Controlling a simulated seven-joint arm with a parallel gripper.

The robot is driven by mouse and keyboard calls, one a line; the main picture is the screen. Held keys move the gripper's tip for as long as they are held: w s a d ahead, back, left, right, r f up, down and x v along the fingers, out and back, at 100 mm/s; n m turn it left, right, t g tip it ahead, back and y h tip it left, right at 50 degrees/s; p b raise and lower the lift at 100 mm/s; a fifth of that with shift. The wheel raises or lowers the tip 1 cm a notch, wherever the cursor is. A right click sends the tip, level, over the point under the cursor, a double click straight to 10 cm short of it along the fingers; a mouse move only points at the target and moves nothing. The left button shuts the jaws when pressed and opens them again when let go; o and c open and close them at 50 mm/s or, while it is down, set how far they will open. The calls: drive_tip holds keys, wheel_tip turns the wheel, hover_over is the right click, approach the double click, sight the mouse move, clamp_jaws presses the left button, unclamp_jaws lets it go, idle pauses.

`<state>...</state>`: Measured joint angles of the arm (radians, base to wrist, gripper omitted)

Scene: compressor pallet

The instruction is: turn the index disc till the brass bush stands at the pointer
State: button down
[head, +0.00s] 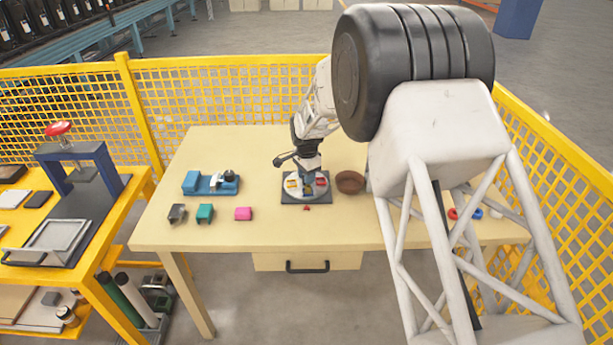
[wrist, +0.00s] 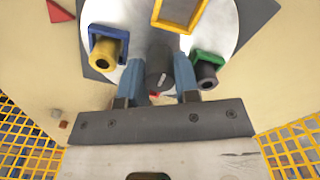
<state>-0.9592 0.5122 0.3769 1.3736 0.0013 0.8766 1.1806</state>
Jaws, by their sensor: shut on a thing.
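The white index disc (head: 297,195) lies on a dark square plate (head: 289,202) on the table; the disc also shows in the wrist view (wrist: 225,30). My gripper (wrist: 160,85) is shut on the dark knob (wrist: 160,62) that stands up from the disc. In the wrist view the brass bush (wrist: 104,52) sits in a blue holder on the disc, left of the knob. The red pointer (wrist: 59,11) lies beyond the plate at the upper left, apart from the bush. In the head view the pointer (head: 306,207) is at the plate's front side.
The disc also carries a yellow frame (wrist: 178,12) and a green holder with a dark bush (wrist: 207,75). A brown bowl (head: 350,181) stands right of the plate. Yellow fencing stands behind.

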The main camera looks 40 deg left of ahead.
drive_tip(key=shift+m, duration=0.5)
drive_tip(key=c, duration=1.1)
unclamp_jaws()
drive_tip(key=shift+r, duration=0.1)
drive_tip(key=shift+r, duration=3.85)
